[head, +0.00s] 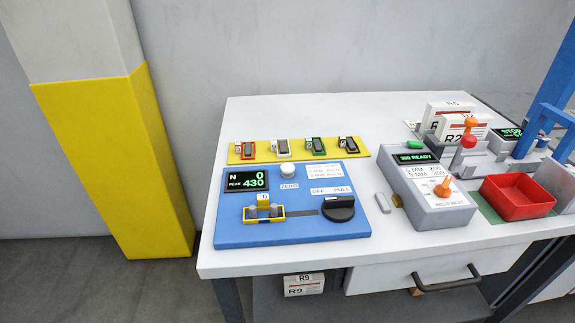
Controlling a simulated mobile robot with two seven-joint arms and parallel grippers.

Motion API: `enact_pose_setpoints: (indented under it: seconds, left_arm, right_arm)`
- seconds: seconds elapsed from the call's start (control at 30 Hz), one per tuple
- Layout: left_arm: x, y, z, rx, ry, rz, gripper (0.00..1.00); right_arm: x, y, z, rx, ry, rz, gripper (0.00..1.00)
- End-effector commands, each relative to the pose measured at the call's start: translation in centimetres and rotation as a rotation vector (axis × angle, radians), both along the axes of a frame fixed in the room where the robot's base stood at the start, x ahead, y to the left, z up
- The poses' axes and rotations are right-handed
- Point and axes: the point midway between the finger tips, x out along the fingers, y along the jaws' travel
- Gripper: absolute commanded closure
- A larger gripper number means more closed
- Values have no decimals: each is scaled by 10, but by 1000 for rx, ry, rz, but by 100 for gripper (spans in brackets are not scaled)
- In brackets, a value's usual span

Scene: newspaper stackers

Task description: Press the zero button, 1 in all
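The blue tester panel (300,228) lies flat on the white table. The zero button (289,171) is a round white knob near the panel's top middle, with a "ZERO" label (290,186) below it. The panel's display (246,181) reads N 0 and PEAK 430. A yellow holder (263,214) marked 6 sits at the lower left of the panel. A black knob (338,208) sits at the lower right under an "OFF PULL" label (330,190). Neither of my grippers is in the head view, and nothing covers the button.
A yellow strip (358,152) with several small clips lies behind the panel. To the right stand a grey box (440,205) with an orange lever (443,187), a red tray (518,197) and a blue frame (548,110). A yellow-and-white pillar (120,165) stands left of the table.

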Motion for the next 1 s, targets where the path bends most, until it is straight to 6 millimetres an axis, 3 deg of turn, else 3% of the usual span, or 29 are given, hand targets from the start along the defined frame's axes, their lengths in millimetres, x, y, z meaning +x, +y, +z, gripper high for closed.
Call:
enact_pose_setpoints:
  seconds: [0.07,0.67,1.0]
  left_arm:
    - [-1,0,0,0,1,0,30]
    - [-2,0,0,1,3,0,98]
    - [-2,0,0,1,3,0,100]
  right_arm:
    - [1,0,0,0,-2,0,100]
    - [2,0,0,1,-4,0,100]
    - [2,0,0,1,-4,0,100]
